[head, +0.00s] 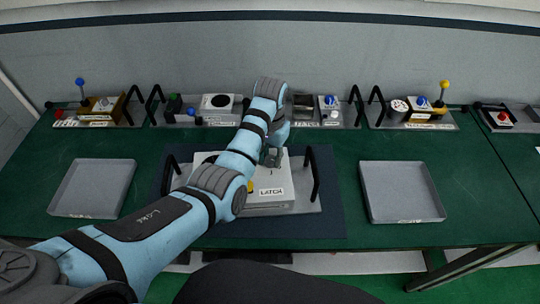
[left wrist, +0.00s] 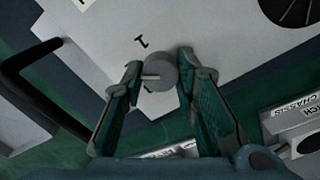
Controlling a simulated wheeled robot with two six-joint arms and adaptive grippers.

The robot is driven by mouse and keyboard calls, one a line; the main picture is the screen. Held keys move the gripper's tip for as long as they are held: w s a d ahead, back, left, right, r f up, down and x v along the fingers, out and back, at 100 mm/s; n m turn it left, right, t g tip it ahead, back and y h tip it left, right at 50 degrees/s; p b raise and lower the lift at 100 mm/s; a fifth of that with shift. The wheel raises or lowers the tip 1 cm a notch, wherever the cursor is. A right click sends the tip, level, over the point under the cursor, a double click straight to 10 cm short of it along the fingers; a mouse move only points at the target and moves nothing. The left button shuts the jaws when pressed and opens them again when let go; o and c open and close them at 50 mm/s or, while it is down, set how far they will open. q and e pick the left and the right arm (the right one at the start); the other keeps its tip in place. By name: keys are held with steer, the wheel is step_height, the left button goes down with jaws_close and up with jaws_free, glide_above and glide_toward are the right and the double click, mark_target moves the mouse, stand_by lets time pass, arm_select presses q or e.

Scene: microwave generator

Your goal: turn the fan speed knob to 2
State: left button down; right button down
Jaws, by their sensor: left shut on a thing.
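The white generator box (head: 268,190) stands on a grey tray on the dark mat, with a LATCH label on its front. In the left wrist view the round grey fan speed knob (left wrist: 160,75) sits on the white panel (left wrist: 200,30), with a pale pointer line towards the left finger. Small dark marks stand beside the knob; I cannot read them surely. My left gripper (left wrist: 160,63) is shut on the knob, one finger on each side. In the head view the left gripper (head: 272,157) is over the box top and hides the knob. My right gripper is not in view.
Black handles (head: 315,174) rise at the sides of the mat's tray. Empty grey trays stand left (head: 92,188) and right (head: 402,192). Several modules with handles and coloured knobs line the back of the green table. A round dark vent (left wrist: 292,8) shows on the panel.

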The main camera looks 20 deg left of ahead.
arm_select(q)
steer(key=shift+n, duration=0.4)
steer(key=c, duration=1.4)
jaws_free()
steer(key=shift+c, duration=0.2)
steer(key=shift+o, duration=1)
steer(key=shift+r, duration=0.1)
